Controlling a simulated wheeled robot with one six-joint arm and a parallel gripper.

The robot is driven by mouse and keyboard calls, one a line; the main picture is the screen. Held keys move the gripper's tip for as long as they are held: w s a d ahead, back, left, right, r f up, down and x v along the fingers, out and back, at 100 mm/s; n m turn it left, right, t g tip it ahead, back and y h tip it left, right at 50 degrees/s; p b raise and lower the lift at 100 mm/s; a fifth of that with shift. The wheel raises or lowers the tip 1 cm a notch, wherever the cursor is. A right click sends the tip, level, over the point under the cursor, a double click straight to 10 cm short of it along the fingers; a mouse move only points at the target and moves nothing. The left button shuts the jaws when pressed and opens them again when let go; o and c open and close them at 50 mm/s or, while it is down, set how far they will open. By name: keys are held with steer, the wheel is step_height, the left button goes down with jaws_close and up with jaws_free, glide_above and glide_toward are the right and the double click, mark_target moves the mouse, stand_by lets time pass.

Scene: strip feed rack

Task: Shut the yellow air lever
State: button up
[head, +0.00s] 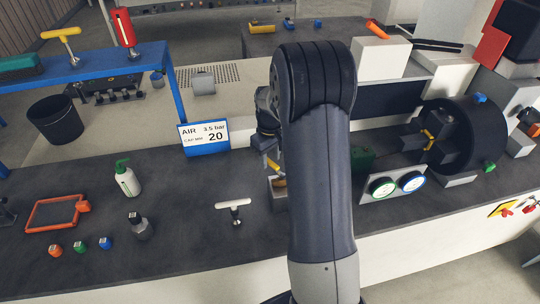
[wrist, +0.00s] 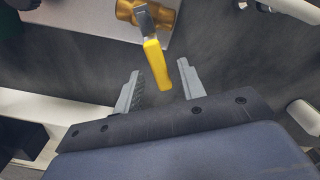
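The yellow air lever (wrist: 155,62) hangs from a brass valve body (wrist: 158,18) in the wrist view. Its grip end points down toward my gripper and lies between the fingertip lines. My gripper (wrist: 160,78) is open, with one grey finger on each side of the lever and a gap on both sides. No contact shows. In the head view the yellow lever (head: 273,165) shows just left of my arm, above the brass valve (head: 279,183). My arm hides much of the valve and most of my gripper.
An AIR sign (head: 204,138) stands left of the valve. A white T-handle (head: 234,209) stands on the dark bench nearby. Two round gauges (head: 397,184) stand to the right of my arm. A green-topped bottle (head: 127,179) is farther left.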

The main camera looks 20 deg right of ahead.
steer(key=shift+c, duration=0.4)
jaws_close()
